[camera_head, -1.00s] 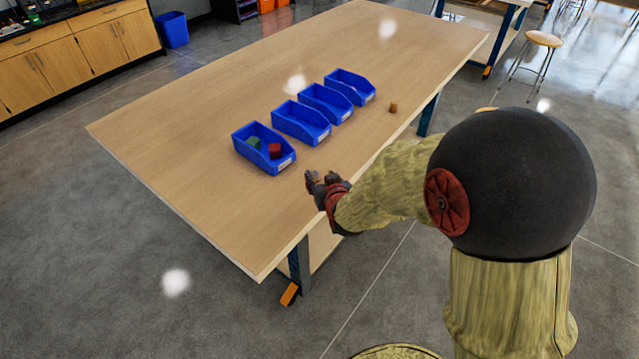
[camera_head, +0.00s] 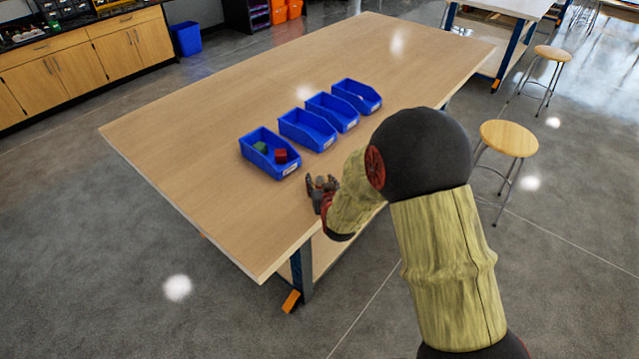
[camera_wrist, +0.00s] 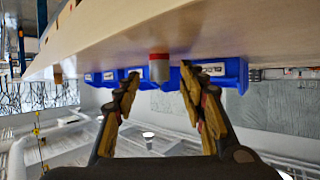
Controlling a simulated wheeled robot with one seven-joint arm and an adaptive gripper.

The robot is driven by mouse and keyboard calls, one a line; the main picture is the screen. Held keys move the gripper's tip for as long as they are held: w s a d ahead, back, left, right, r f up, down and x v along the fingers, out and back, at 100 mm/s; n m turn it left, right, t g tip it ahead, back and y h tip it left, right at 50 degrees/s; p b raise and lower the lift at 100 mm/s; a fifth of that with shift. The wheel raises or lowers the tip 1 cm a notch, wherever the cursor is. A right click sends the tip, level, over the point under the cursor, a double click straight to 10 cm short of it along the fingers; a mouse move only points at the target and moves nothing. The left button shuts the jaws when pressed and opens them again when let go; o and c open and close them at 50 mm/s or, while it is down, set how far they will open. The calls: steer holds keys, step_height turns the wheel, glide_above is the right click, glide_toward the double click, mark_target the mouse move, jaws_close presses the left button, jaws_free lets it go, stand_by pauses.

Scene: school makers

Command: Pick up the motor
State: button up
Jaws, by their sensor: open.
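A small upright cylinder, grey with a red band (camera_wrist: 159,66), stands on the table in the wrist view, which shows the scene upside down. It looks like the motor. It appears between my gripper's fingertips (camera_wrist: 160,76), in front of the blue bins; I cannot tell how far beyond the tips it is. My gripper (camera_head: 321,184) is open, low over the table's near edge in the head view, just in front of the nearest bin. I cannot make out the cylinder in the head view, where the fingers and arm crowd that spot.
Several blue bins (camera_head: 308,130) stand in a row on the wooden table (camera_head: 190,150). The nearest bin (camera_head: 257,163) holds a green block (camera_head: 261,147) and a red block (camera_head: 281,156). The table's left part is clear. A stool (camera_head: 508,138) stands at right.

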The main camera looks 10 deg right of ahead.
steer(key=shift+w, duration=0.25)
steer(key=shift+c, duration=0.8)
jaws_close()
